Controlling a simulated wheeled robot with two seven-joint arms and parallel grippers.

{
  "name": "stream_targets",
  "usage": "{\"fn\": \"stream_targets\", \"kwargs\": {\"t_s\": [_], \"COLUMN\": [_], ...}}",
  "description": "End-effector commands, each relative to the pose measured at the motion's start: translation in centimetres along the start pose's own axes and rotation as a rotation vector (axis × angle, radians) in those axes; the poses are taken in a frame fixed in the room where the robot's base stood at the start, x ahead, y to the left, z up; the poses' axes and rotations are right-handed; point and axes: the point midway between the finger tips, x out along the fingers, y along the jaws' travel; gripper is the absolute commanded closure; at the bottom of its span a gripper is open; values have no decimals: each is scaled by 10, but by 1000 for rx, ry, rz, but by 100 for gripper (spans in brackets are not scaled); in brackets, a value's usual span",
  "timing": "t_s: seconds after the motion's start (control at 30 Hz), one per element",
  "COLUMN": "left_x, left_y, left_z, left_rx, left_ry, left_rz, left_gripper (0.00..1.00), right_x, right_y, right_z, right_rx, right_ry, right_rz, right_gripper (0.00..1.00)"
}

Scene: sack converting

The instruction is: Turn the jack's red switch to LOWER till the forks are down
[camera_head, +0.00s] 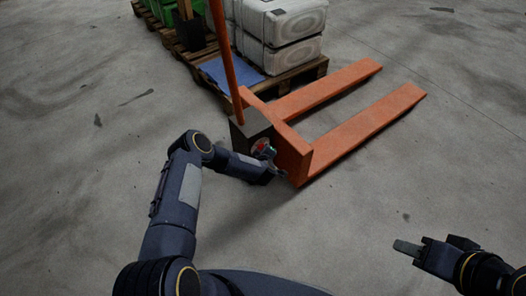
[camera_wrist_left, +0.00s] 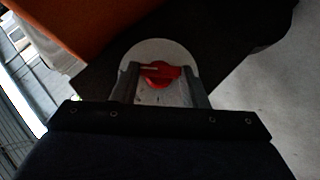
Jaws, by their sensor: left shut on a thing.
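The orange pallet jack (camera_head: 291,152) stands in the middle of the head view, its two forks (camera_head: 365,118) pointing away to the upper right. The forks look close to the floor; their exact height is hard to tell. The red switch (camera_head: 260,146) is on the dark housing at the base of the handle. My left gripper (camera_head: 269,159) is at that housing. In the left wrist view its fingers are shut on the red switch (camera_wrist_left: 158,73), one on each side, before a pale round plate (camera_wrist_left: 185,55). My right gripper (camera_head: 408,247) hangs over bare floor at lower right, apparently empty.
A wooden pallet (camera_head: 305,72) with white containers (camera_head: 292,22), a blue sheet (camera_head: 222,73) and green items stands behind the jack at upper left. The jack's orange handle (camera_head: 222,45) rises beside it. The concrete floor to the right is clear.

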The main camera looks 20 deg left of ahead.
Motion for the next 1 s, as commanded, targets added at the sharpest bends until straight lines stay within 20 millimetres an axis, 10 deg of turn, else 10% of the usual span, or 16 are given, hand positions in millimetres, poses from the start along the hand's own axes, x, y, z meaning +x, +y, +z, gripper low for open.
{"fn": "stream_targets", "kwargs": {"t_s": [0.07,0.1,0.27,0.57,1.0], "left_x": [0,0,0,-3,-68], "left_y": [-1,-1,0,0,1], "left_z": [1,1,1,0,0], "left_rx": [2,2,2,1,2], "left_ry": [-3,-3,-2,-2,-5], "left_rz": [-1,-1,0,1,0], "left_gripper": [83,57,38,38,38], "right_x": [0,0,0,-1,-24], "right_y": [0,0,0,-1,-11], "right_z": [0,0,0,-1,-12], "right_rx": [0,0,0,0,0], "right_ry": [0,0,0,0,0], "right_rz": [0,0,0,0,0], "right_gripper": [64,64,64,64,64]}}
